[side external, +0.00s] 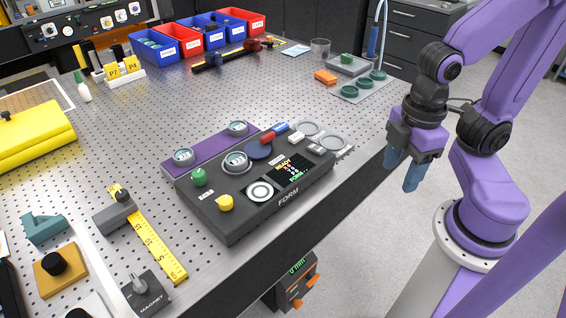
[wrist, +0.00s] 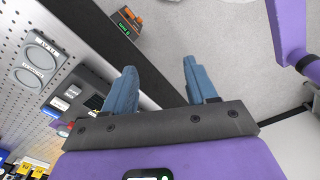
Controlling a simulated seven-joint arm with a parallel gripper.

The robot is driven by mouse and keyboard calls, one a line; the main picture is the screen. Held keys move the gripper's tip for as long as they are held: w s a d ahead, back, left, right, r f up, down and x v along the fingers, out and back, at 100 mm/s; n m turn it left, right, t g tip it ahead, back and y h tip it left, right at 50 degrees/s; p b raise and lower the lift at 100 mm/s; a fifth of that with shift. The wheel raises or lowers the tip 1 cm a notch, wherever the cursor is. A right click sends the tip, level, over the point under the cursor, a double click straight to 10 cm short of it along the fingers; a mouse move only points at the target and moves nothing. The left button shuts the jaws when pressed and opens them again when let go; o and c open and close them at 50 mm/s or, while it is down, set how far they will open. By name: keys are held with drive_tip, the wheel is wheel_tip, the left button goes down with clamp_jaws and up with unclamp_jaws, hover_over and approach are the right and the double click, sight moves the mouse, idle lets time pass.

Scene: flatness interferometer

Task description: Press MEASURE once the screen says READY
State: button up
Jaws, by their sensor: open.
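The dark instrument box marked FORM (side external: 223,222) sits at the front edge of the perforated bench. Its small screen (side external: 287,171) shows lit text that appears to read READY, with a second line below. Pale keys (side external: 297,138) sit behind the screen; their lettering is too small to read, so I cannot tell which is MEASURE. A green knob (side external: 198,177) and a yellow knob (side external: 225,203) are at its left end. My gripper (side external: 402,172) is open and empty, right of the box, beyond the bench edge. Its blue fingers (wrist: 159,66) point past the bench in the wrist view.
Round dishes (side external: 333,143) lie on a plate behind the box. A purple plate (side external: 208,150) holds round gauges along its left side. An orange-and-black unit (side external: 291,283) is below the bench edge.

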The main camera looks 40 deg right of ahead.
clamp_jaws()
idle(1.7)
